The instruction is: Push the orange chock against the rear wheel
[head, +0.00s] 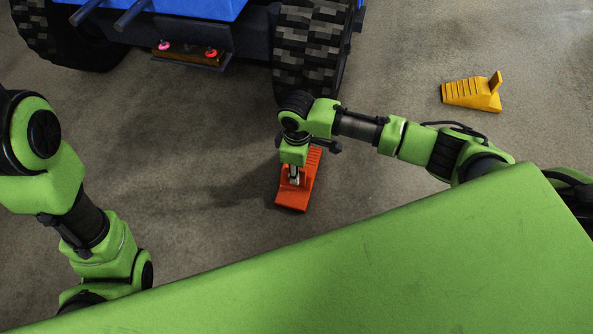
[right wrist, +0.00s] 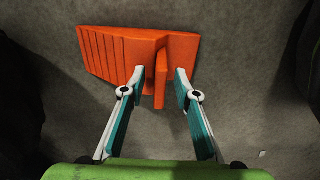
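The orange chock (head: 312,172) lies on the floor in the head view, with its ridged slope toward the large treaded wheel (head: 312,45) of a blue vehicle. Bare floor separates chock and wheel. My right gripper (head: 294,177) points down at the chock's near end. In the right wrist view the chock (right wrist: 115,55) has an upright handle plate (right wrist: 160,80). My right gripper (right wrist: 162,82) is open, with one finger on each side of this plate and small gaps visible. My left arm shows at the left of the head view, but its gripper is not visible.
A yellow chock (head: 470,94) lies on the floor to the right. The blue vehicle (head: 200,8) has another wheel (head: 60,40) at the left and a low bracket with pink and red knobs (head: 190,54). The concrete floor around the orange chock is clear.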

